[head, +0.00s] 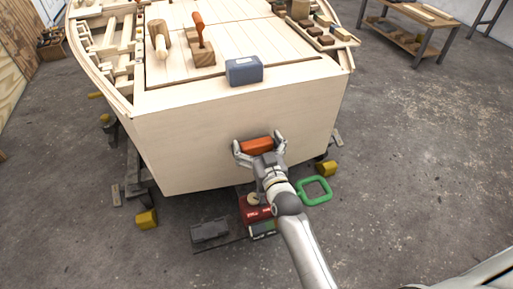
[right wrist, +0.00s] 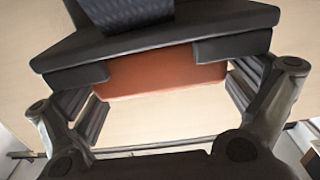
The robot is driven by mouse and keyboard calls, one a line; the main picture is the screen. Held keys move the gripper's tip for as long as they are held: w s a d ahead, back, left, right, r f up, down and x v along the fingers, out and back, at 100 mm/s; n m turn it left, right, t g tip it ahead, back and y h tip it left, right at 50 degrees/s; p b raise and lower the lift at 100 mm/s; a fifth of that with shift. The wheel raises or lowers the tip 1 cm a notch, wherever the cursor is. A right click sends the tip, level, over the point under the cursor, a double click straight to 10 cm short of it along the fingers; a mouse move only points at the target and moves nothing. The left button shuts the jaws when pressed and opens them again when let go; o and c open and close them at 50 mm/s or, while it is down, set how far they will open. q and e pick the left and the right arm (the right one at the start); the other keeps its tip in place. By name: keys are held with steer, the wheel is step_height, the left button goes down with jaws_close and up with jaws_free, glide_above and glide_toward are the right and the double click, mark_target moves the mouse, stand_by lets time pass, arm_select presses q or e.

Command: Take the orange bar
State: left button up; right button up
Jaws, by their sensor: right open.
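The orange bar (head: 257,145) is a short block in front of the pale plywood end panel of the hull (head: 190,140). My right gripper (head: 259,141) is open, its two fingers spread to the left and right of the bar. In the right wrist view the orange bar (right wrist: 150,75) shows against the pale panel, its upper part hidden behind dark gripper parts. I cannot tell whether the fingers touch it. My left gripper is not in view.
A blue-grey box (head: 244,70) sits on the hull's top edge above the bar. An orange-handled tool (head: 201,30) stands in a wooden block on the deck. Below are a red box (head: 256,211), a green frame (head: 315,190) and yellow blocks (head: 147,219). The right floor is open.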

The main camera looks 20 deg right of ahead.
steer(key=c, duration=0.8)
steer(key=shift+r, duration=0.1)
steer(key=shift+c, duration=0.6)
steer(key=shift+r, duration=0.15)
